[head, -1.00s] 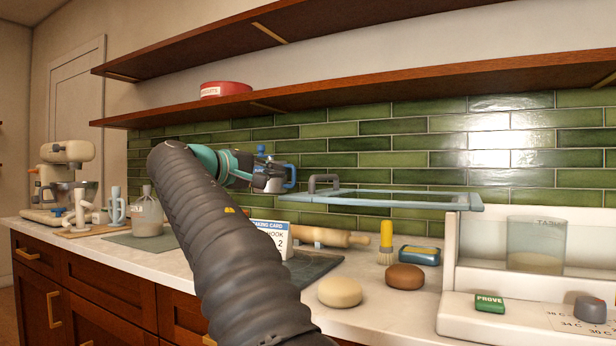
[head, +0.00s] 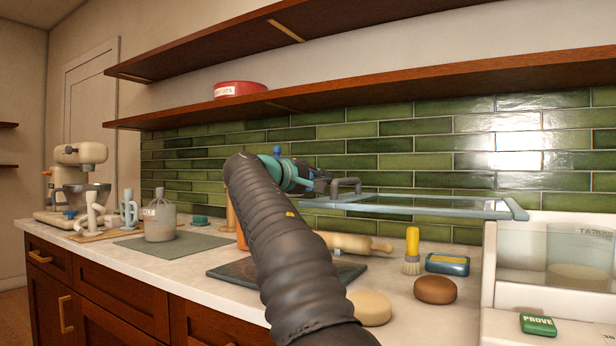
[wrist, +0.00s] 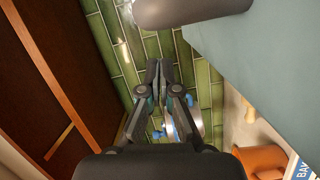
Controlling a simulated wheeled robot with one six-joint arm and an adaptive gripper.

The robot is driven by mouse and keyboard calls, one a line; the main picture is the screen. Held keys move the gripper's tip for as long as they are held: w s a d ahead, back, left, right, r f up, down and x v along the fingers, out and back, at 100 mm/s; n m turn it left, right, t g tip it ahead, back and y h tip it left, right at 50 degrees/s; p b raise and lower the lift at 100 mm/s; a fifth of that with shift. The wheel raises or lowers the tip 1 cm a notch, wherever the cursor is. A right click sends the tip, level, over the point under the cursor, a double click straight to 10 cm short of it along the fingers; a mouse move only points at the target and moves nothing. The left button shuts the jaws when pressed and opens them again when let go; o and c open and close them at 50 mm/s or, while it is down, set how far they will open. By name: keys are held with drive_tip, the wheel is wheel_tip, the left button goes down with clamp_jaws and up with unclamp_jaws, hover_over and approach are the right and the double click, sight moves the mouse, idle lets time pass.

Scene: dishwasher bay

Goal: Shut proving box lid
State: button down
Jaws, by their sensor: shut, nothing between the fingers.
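The proving box (head: 488,265) is the white unit at the right, with a green PROVE button (head: 538,325) on its front. Its clear lid (head: 420,209) with a pale blue frame stands open, sticking out to the left above the counter. The lid's grey handle (head: 346,184) is at its left end. My gripper (head: 325,181) is close to the handle; I cannot tell if they touch. In the wrist view my gripper (wrist: 160,72) is shut and empty. A dark rounded bar (wrist: 190,8), probably the handle, and a grey-blue panel, probably the lid (wrist: 265,60), lie beyond the fingers.
A wooden shelf (head: 400,83) runs above.

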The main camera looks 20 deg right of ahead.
drive_tip(key=shift+s+d+f, duration=0.1)
drive_tip(key=shift+s+d, duration=0.15)
drive_tip(key=shift+s, duration=0.5)
drive_tip(key=shift+s+d+f+b, duration=0.1)
drive_tip(key=shift+s+d+b, duration=0.2)
drive_tip(key=shift+s+d, duration=0.25)
